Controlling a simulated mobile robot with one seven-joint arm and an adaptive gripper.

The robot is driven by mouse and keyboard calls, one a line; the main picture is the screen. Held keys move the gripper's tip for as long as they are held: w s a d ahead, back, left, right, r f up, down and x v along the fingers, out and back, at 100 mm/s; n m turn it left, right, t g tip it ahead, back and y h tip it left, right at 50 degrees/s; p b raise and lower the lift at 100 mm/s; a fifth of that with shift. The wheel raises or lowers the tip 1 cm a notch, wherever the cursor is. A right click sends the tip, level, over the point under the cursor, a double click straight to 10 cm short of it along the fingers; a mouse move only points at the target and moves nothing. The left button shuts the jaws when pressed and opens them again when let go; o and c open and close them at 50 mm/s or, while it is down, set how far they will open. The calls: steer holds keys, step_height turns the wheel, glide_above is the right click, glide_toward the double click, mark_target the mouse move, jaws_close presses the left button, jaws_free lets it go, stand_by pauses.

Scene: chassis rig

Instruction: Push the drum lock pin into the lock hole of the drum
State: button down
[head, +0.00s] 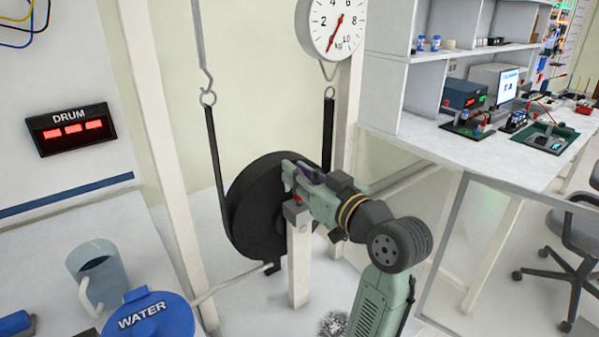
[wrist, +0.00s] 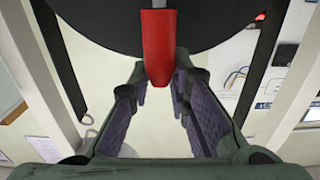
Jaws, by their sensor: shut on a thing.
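The black drum (head: 255,210) stands upright behind my gripper (head: 294,178) in the head view. Its dark face (wrist: 105,25) fills the top of the wrist view. The drum lock pin (wrist: 157,45) shows as a red handle in front of the drum. My gripper (wrist: 159,78) is shut on this red handle, with the purple-padded fingers on either side of it. A bit of red (head: 298,198) shows under the fingers, just above a grey block on the white post (head: 300,262). The pin's tip and the lock hole are hidden, so I cannot tell how they line up.
A black strap (head: 217,160) runs round the drum, hung from hooks, with a dial scale (head: 335,25) above. White frame posts (head: 160,130) stand close by. A mug (head: 98,275) and blue WATER lid (head: 150,318) are at lower left. A workbench (head: 450,135) stands at right.

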steer(key=shift+f+b, duration=0.65)
steer(key=shift+f, duration=0.25)
steer(key=c, duration=1.4)
jaws_free()
steer(key=shift+r, duration=0.1)
step_height(320, 180, up, 10)
steer(key=shift+f, duration=0.1)
